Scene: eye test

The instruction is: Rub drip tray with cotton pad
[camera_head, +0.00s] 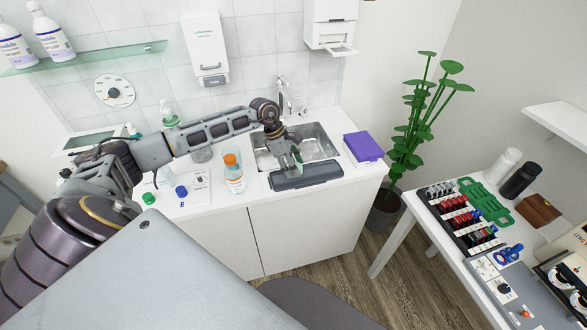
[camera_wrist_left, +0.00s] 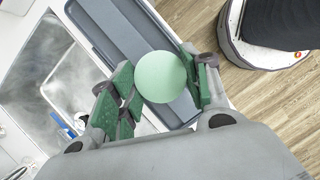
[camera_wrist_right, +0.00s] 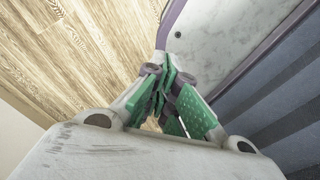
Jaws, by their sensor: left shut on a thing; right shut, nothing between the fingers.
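The drip tray (camera_head: 306,176) is a long dark grey tray on the white counter, in front of the sink. It also shows in the left wrist view (camera_wrist_left: 117,33), under the fingers. My left gripper (camera_head: 290,156) is over the tray, pointing down, with its green fingers shut on a round pale green cotton pad (camera_wrist_left: 161,77). The pad is seen against the tray; I cannot tell whether it touches it. My right gripper (camera_wrist_right: 168,88) is shut and empty in the right wrist view, and is not seen in the head view.
The metal sink (camera_head: 315,143) and tap are behind the tray. An orange-capped bottle (camera_head: 233,172) stands to its left, and a purple box (camera_head: 363,146) lies to its right. A table (camera_head: 436,222) with racks and devices is at right. Wooden floor (camera_head: 350,262) lies between.

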